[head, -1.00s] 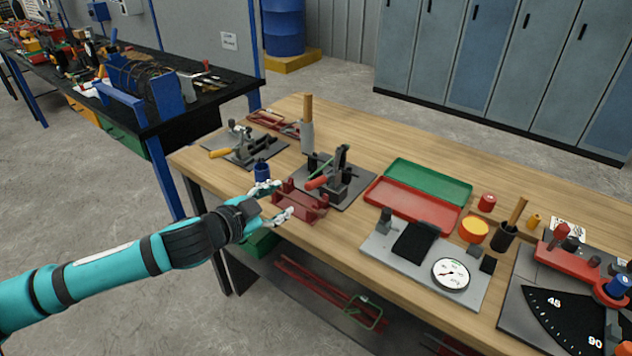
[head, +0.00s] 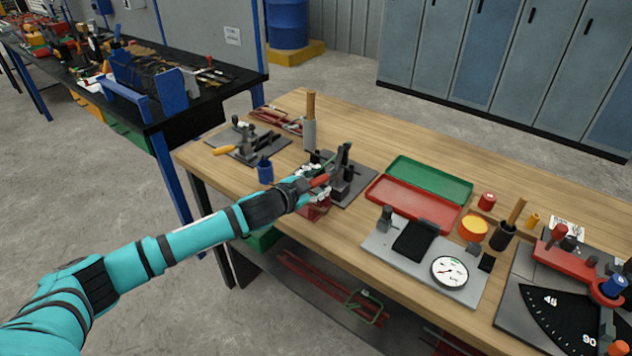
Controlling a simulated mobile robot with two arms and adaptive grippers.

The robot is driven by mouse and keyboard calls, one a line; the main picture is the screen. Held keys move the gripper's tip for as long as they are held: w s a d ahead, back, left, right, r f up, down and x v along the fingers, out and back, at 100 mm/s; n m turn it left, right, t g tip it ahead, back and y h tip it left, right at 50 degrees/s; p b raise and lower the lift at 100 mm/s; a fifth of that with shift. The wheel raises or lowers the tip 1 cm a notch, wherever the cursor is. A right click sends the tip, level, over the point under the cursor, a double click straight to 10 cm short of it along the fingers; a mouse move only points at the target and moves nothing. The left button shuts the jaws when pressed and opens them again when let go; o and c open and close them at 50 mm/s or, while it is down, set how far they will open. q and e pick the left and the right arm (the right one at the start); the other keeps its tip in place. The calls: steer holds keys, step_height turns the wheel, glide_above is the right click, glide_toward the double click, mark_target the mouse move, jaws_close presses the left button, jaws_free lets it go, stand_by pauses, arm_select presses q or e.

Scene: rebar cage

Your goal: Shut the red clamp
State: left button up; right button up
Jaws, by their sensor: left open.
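The red clamp, a toggle clamp with a red handle grip (head: 321,181), stands on a grey plate (head: 358,190) near the middle of the workbench. Its dark upright part (head: 346,160) rises behind the grip. My left gripper (head: 315,177) is open, with its fingers around or right beside the red grip; whether they touch it I cannot tell. The red bracket (head: 316,211) in front of the clamp is partly hidden by my left gripper. My right gripper is not in view.
A second clamp with a yellow handle (head: 223,150) sits to the left, with a blue cup (head: 265,171) nearby. An open red and green case (head: 415,203) and a dial gauge (head: 450,271) lie to the right.

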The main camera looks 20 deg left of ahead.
arm_select(q)
steer(key=shift+c, duration=0.4)
jaws_close()
